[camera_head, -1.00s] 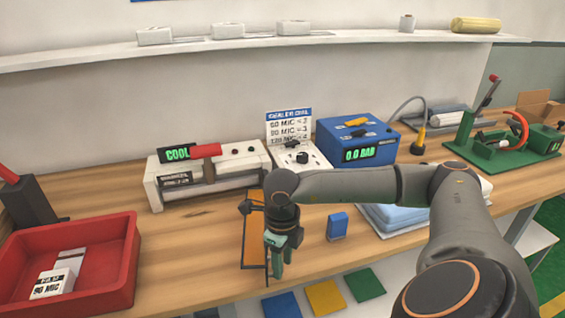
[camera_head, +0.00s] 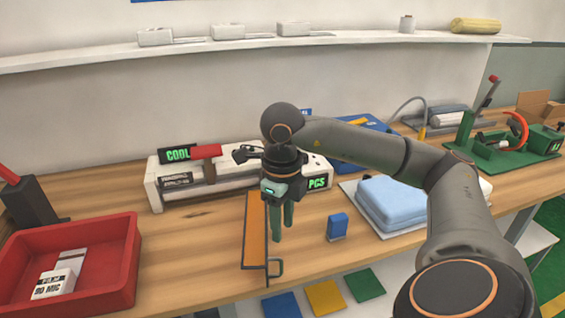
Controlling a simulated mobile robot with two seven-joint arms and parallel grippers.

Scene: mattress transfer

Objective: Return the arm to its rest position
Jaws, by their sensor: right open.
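My right arm comes in from the lower right, and its gripper (camera_head: 283,221) points down above the wooden bench, near the middle of the view. Its two green fingers are apart with nothing visible between them. The gripper hangs just right of an orange strip (camera_head: 254,230) with a dark frame. My left gripper is not in this view.
The white sealer (camera_head: 155,187) reading COOL stands behind. A red bin (camera_head: 118,265) with film boxes is at left. A small blue block (camera_head: 338,226) and a folded light-blue stack (camera_head: 392,203) lie to the right. A green fixture (camera_head: 500,155) stands far right.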

